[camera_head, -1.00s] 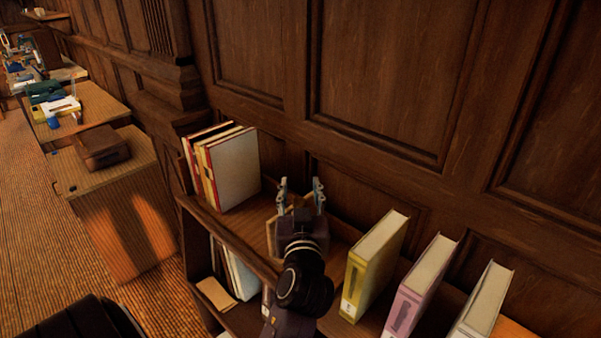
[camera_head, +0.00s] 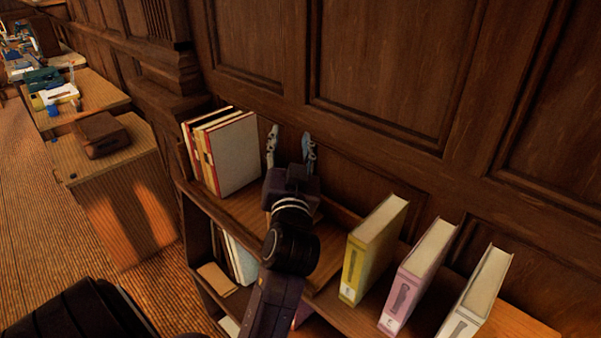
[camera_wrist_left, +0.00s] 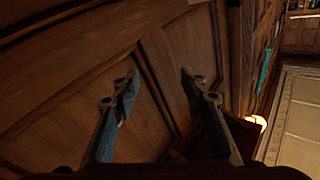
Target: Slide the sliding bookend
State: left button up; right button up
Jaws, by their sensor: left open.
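My left gripper (camera_head: 289,148) is open and empty above the low bookcase, just right of the leaning books and in front of the panelled wall. In the left wrist view its two fingers (camera_wrist_left: 158,84) are spread, with only dark wood panelling between them. A lighter wooden piece (camera_head: 327,254), possibly the sliding bookend, shows on the shelf just right of my left wrist. My arm hides part of it, and I cannot make out its full shape. The gripper does not appear to touch it. My right gripper is not in view.
Several books (camera_head: 226,152) stand at the shelf's left end. A yellow book (camera_head: 358,272), a pink book (camera_head: 402,292) and a pale book (camera_head: 474,300) stand to the right. The panelled wall (camera_head: 400,80) closes off the back. A desk (camera_head: 115,190) stands at the left.

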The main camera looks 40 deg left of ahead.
pick_arm(q)
jog(key=s+f+n+h+b, duration=0.1)
jog(key=s+f+n+h, duration=0.1)
jog(key=n+h, duration=0.5)
jog(key=s+a+f+n+h+b, duration=0.1)
jog(key=f+n+h, duration=0.4)
jog(key=n, duration=0.5)
jog(key=s+f+n+t+h+b, duration=0.1)
jog(key=s+f+n+h+b, duration=0.1)
jog(key=n+h, duration=0.7)
jog(key=shift+s+a+f, duration=0.2)
jog(key=shift+s+f, duration=0.6)
jog(key=shift+f, duration=0.2)
jog(key=shift+w+d, duration=0.1)
jog(key=shift+d, duration=0.05)
jog(key=p+x, duration=0.1)
jog(key=x, duration=0.2)
jog(key=p+x, duration=0.2)
jog(key=x, duration=0.1)
jog(key=shift+r, duration=0.2)
jog(key=shift+w+d+f, duration=0.2)
jog(key=shift+w+d, duration=0.1)
jog(key=shift+w, duration=0.35)
